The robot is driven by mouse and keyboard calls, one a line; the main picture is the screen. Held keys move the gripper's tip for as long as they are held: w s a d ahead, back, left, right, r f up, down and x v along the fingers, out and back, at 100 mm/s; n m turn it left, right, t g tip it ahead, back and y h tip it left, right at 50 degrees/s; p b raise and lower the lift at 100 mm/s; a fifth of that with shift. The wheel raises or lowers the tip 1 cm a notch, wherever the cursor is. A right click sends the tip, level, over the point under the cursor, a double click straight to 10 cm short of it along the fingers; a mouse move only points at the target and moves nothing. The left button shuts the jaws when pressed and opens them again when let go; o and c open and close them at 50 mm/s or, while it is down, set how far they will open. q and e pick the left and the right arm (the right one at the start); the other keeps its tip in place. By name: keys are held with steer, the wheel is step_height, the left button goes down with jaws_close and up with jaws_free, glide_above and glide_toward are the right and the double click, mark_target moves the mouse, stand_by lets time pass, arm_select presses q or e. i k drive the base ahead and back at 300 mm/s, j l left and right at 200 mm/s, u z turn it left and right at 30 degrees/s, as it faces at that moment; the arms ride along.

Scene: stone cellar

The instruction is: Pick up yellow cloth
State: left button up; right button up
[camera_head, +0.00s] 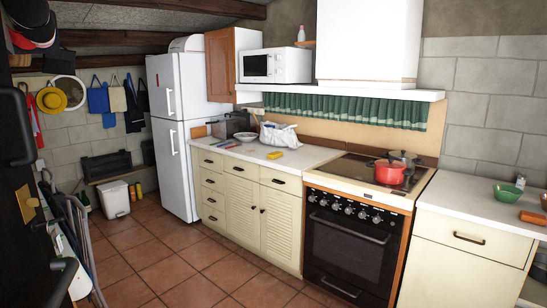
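A small yellow cloth (275,155) lies flat on the white countertop (258,158), near its front edge and to the left of the stove. It lies in front of a white bag. Neither of my grippers shows in the head view, so nothing of mine is at the cloth.
A white bag (279,134), a bowl (245,137) and a toaster (230,125) stand behind and left of the cloth. A red pot (389,173) sits on the stove (352,236). The tiled floor (170,254) before the cabinets is clear. A dark door (25,190) stands close at left.

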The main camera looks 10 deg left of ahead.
mark_target(275, 155)
steer(key=i+u, duration=0.3)
steer(key=i, duration=1.05)
